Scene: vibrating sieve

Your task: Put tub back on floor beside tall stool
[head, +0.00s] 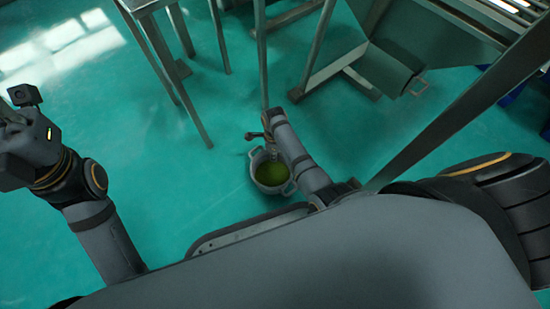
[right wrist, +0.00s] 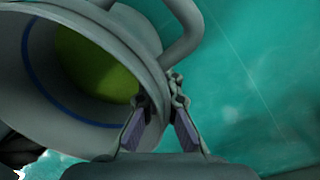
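The tub (head: 259,158) is a grey round vessel with side handles and green contents, low in the middle of the head view beside my right arm. In the right wrist view the tub (right wrist: 140,38) fills the upper left, with a blue line inside and a handle arching up. My right gripper (right wrist: 160,98) has its fingers on either side of the tub's rim near the handle, and looks shut on it. The tall stool (head: 150,3) stands at the top left, seen by its top edge and thin legs. My left gripper (head: 18,118) is at the far left, away from the tub; its fingers are unclear.
A metal frame with slanted legs and a grey chute (head: 385,70) stands at the top right. A thin upright post (head: 262,60) rises behind the tub. Green floor (head: 160,170) is clear left of the tub and around the stool's near leg.

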